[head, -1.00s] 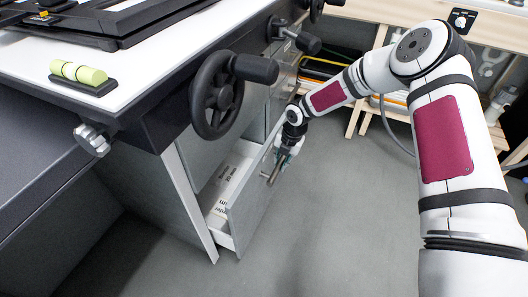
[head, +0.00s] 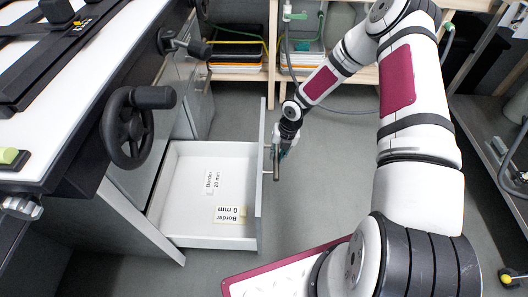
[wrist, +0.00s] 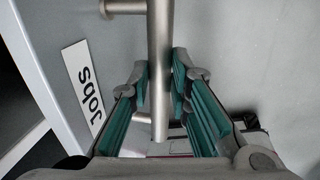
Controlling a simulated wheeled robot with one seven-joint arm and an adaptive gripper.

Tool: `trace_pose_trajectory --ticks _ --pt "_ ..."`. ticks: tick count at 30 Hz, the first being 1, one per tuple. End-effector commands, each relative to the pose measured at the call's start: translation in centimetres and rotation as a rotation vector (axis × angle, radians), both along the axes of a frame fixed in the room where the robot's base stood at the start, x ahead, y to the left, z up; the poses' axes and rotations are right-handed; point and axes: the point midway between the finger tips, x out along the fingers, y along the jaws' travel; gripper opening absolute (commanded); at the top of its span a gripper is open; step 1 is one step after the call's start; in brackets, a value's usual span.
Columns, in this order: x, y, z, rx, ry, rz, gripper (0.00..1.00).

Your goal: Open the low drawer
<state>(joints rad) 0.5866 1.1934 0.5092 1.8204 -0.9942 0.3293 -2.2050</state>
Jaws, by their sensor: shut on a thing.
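The low drawer (head: 212,196) is pulled far out of the cabinet under the machine table in the head view. Its white inside shows two labels, "Border 20 mm" (head: 211,182) and "Border 0 mm" (head: 230,214). My gripper (head: 277,152) is at the outer side of the drawer front, on the bar handle (head: 276,166). In the wrist view the gripper's teal-padded fingers (wrist: 160,85) are on both sides of the metal bar handle (wrist: 160,50), shut on it. A label reading "Jobs" (wrist: 84,85) shows on the drawer front.
A black handwheel (head: 130,127) juts from the table side above the drawer's left. A wooden shelf (head: 240,75) with trays stands behind. A dark rack (head: 490,140) stands at the right. Grey floor is open between the drawer and my arm.

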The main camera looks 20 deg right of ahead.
Motion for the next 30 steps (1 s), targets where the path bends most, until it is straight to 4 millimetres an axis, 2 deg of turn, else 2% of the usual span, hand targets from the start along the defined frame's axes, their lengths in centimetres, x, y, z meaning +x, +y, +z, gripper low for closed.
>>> trace_pose_trajectory --ticks 6,18,19,21,30 --pt "-0.47 -1.25 0.01 -0.001 0.0 0.0 0.0" --pt "-0.46 -1.42 -0.02 -0.001 -0.001 0.001 0.0" --pt "-0.46 -1.42 -0.02 -0.001 -0.001 0.001 0.25" --pt "-0.46 -1.41 -0.02 -0.001 -0.001 0.0 0.38" --pt "-0.45 -1.39 0.07 0.0 -0.001 0.0 0.38"
